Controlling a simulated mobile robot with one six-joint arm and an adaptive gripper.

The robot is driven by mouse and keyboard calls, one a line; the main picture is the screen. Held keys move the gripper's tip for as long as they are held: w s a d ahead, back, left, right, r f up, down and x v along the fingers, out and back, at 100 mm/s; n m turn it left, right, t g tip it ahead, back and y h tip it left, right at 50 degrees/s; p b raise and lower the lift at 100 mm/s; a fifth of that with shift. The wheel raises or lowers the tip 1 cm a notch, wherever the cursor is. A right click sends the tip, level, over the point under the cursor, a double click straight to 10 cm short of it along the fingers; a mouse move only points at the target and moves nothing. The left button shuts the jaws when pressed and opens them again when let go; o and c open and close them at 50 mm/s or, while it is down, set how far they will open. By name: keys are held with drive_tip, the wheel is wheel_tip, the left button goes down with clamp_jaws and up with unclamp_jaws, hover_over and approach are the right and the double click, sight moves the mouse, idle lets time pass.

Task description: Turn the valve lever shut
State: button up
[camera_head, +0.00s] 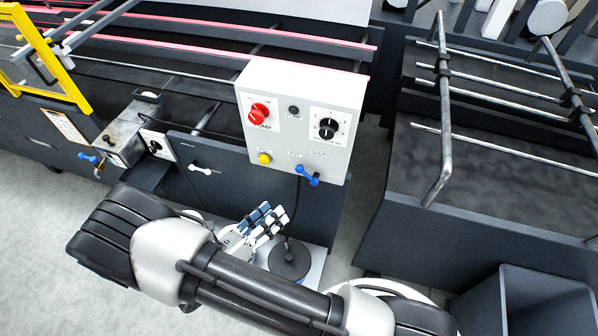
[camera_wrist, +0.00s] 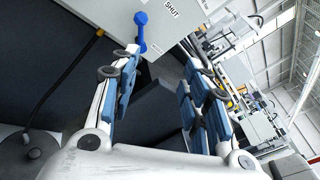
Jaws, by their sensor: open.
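A blue lever (camera_head: 307,175) sits at the lower right edge of a white control box and lies tilted, its right end lower. In the wrist view a blue lever (camera_wrist: 142,32) stands upright in the picture beside the printed word SHUT. My gripper (camera_head: 270,213) is below and to the left of the box's lever, its fingers pointing up toward the box. In the wrist view my gripper (camera_wrist: 157,62) is open and empty. The lever is just beyond the tip of the left finger, apparently apart from it. A second blue lever (camera_head: 87,157) is on the machine at far left.
The white control box (camera_head: 300,115) carries a red knob (camera_head: 259,113), a black dial (camera_head: 327,128) and a yellow button (camera_head: 265,158). A white lever (camera_head: 203,168) is on the dark panel. A round dark base (camera_head: 290,260) with a cable stands below the box.

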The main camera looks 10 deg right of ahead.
sight(307, 175)
drive_tip(key=w+d+f+n+t+y, duration=0.1)
drive_tip(key=w+d+f+n+t, duration=0.1)
drive_tip(key=w+d, duration=0.8)
drive_tip(key=shift+w+d+f+n+t+b, duration=0.35)
drive_tip(key=shift+w+f+n, duration=0.2)
drive_tip(key=shift+w+n, duration=0.25)
drive_tip(key=shift+c, duration=0.5)
clamp_jaws()
